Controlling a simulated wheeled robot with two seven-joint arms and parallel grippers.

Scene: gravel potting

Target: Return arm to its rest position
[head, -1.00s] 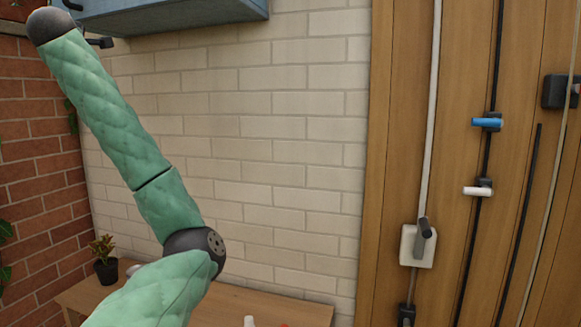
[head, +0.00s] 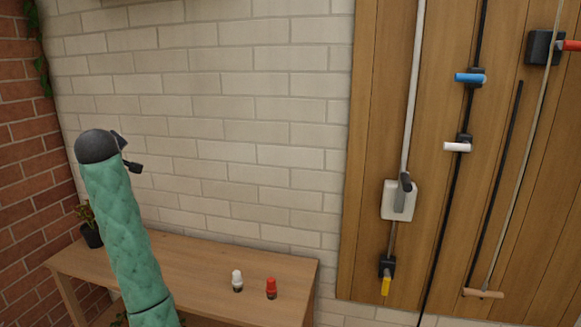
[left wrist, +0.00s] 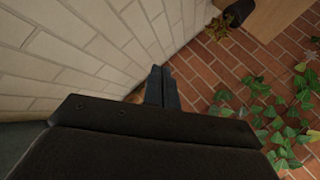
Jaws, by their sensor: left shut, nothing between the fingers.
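My left arm (head: 128,235), in green padded covering, rises from the bottom left of the head view in front of the wooden table and ends in a dark rounded joint (head: 97,145). Small dark parts stick out beside that joint, partly hidden by it. In the left wrist view my left gripper (left wrist: 162,72) has its two dark fingers together, with nothing between them. The fingers point along the pale brick wall, apart from any object. My right arm and gripper are in neither view.
The wooden table (head: 215,262) carries a white-topped bottle (head: 237,280) and a red-topped bottle (head: 271,288). A potted plant (head: 92,235) stands at its left. Pipes and valves, including a blue one (head: 469,77), line the wood panel (head: 365,170). Ivy (left wrist: 285,125) shows in the left wrist view.

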